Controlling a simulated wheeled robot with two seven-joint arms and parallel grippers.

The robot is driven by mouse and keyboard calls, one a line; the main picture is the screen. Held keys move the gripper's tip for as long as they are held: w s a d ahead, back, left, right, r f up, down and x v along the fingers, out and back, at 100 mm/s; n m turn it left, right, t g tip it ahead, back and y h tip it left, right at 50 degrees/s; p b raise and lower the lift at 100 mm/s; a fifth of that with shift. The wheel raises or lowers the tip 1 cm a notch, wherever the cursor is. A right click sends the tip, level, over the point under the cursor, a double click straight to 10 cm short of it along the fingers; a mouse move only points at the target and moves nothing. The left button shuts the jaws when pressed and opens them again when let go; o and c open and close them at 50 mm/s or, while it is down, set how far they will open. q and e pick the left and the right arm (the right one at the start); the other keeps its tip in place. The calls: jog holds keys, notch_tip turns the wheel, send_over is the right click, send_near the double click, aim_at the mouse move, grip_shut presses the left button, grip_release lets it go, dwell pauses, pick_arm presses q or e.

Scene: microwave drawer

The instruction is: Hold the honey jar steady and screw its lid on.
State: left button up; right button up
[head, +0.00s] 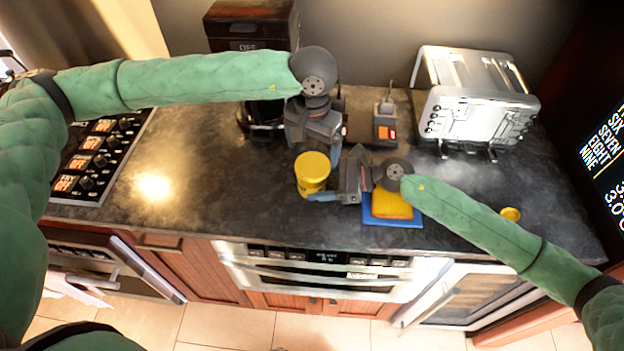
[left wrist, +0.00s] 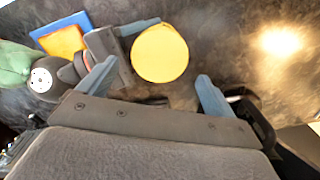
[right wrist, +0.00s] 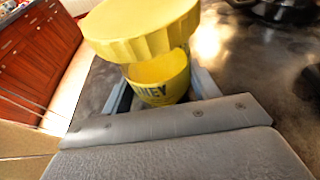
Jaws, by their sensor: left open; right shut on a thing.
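The honey jar (right wrist: 160,80), yellow with dark lettering, stands upright on the dark counter near its front edge. The yellow lid (head: 312,162) is on top of the jar. In the right wrist view the wide ridged lid (right wrist: 140,30) overhangs the jar; I cannot tell how tightly it sits. My right gripper (head: 326,196) is shut on the jar's body from the right. My left gripper (head: 314,146) is open above and behind the jar. In the left wrist view the round lid (left wrist: 160,53) lies just beyond the parted fingers (left wrist: 154,86), apart from them.
A blue board (head: 400,222) with an orange-yellow block (head: 391,205) lies beneath my right wrist. A toaster (head: 475,95) stands at the back right, a stove (head: 95,155) at the left. A small yellow round thing (head: 510,214) lies at the right. The counter left of the jar is clear.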

jog(key=o, duration=1.5)
jog(key=v, duration=1.2)
pick_arm(q)
jog(key=shift+r, duration=0.1)
pick_arm(e)
jog(key=shift+r, duration=0.1)
